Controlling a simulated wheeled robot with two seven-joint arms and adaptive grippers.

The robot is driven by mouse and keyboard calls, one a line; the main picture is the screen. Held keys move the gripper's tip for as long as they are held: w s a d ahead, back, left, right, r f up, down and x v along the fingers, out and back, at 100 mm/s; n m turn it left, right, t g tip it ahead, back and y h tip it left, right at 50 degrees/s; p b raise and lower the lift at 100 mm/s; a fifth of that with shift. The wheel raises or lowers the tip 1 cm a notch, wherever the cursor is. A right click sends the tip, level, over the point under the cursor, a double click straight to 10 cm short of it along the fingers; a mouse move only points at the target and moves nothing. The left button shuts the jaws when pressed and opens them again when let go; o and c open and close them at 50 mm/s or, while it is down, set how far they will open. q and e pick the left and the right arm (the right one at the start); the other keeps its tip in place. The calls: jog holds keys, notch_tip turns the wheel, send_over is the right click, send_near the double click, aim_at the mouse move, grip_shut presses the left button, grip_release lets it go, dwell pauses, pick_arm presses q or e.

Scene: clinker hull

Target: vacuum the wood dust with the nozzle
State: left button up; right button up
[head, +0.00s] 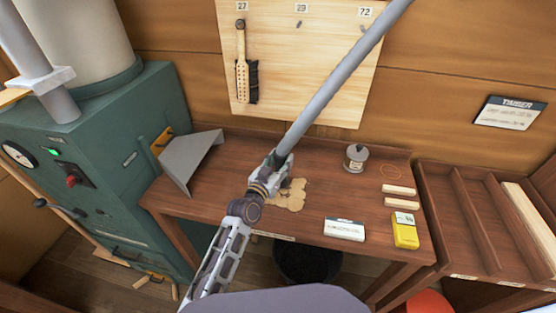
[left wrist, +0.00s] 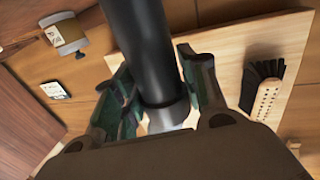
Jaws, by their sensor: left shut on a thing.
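The wood dust (head: 291,195) is a flat tan patch in the middle of the workbench (head: 240,158), partly behind my left gripper in the head view. My left gripper (head: 277,160) is shut on a long grey tube, which I take to be the nozzle (head: 335,83). The tube slants up and to the right past the pegboard and leaves the top of the head view. In the left wrist view the dark tube (left wrist: 140,45) runs between the green fingers of the gripper (left wrist: 155,80). I cannot tell whether its lower end touches the dust. My right gripper is out of view.
A grey scoop-shaped hood (head: 190,158) stands at the bench's left, beside the green machine (head: 105,165). A jar (head: 355,158), pale blocks (head: 400,196), a white box (head: 344,229) and a yellow box (head: 405,230) occupy the right side. A brush (head: 245,75) hangs on the board.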

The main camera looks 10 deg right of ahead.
pick_arm(q)
jog(key=shift+s+d+r, duration=0.1)
jog(key=shift+s+d, duration=0.1)
jog(key=shift+d, duration=0.45)
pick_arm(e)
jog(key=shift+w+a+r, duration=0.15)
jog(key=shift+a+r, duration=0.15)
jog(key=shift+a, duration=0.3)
